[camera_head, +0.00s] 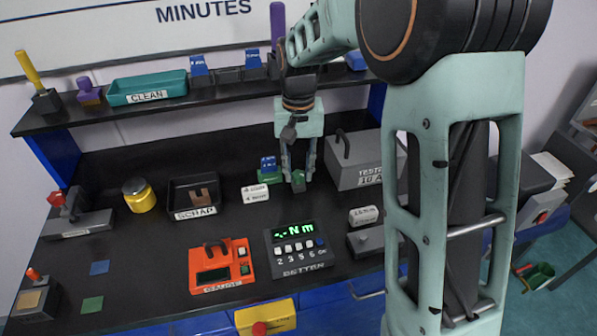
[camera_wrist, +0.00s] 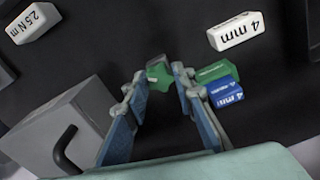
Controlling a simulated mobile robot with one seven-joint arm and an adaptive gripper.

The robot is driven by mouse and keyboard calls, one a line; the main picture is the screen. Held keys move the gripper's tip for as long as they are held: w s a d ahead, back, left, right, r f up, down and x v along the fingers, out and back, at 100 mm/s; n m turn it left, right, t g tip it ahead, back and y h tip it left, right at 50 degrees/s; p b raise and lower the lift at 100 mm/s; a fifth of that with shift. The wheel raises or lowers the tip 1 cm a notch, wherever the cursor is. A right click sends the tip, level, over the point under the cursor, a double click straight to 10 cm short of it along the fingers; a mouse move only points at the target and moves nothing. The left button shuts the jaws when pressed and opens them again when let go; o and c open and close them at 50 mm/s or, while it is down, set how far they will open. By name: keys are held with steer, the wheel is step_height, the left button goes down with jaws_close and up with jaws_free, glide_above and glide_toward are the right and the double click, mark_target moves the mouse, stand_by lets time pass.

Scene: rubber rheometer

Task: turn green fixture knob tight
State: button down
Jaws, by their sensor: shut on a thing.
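My gripper (camera_head: 298,176) points down at the middle of the bench, its fingers closed around the green fixture knob (camera_head: 299,182). In the wrist view the green knob (camera_wrist: 160,76) shows between the fingertips of my gripper (camera_wrist: 160,80), with a small grey part beside it. The fingers hide part of the knob, and its mark or turn angle cannot be read. A green block (camera_wrist: 213,72) and a blue block (camera_wrist: 224,93) labelled 4 mm lie just beside the right finger.
A grey box (camera_head: 365,160) with a handle stands close right of my gripper. A white 4 mm label block (camera_head: 255,193) is to the left. A black meter (camera_head: 297,248) with a green Nm display and an orange gauge (camera_head: 221,265) stand in front. A shelf (camera_head: 150,110) runs behind.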

steer(key=shift+m, duration=1.1)
steer(key=shift+m, duration=0.5)
steer(key=m, duration=0.3)
steer(key=shift+m, duration=0.3)
steer(key=shift+r+m+p, duration=0.1)
steer(key=shift+m+p, duration=0.2)
steer(key=shift+m, duration=0.1)
steer(key=m, duration=0.3)
steer(key=shift+m+p, duration=0.3)
steer(key=shift+m, duration=0.1)
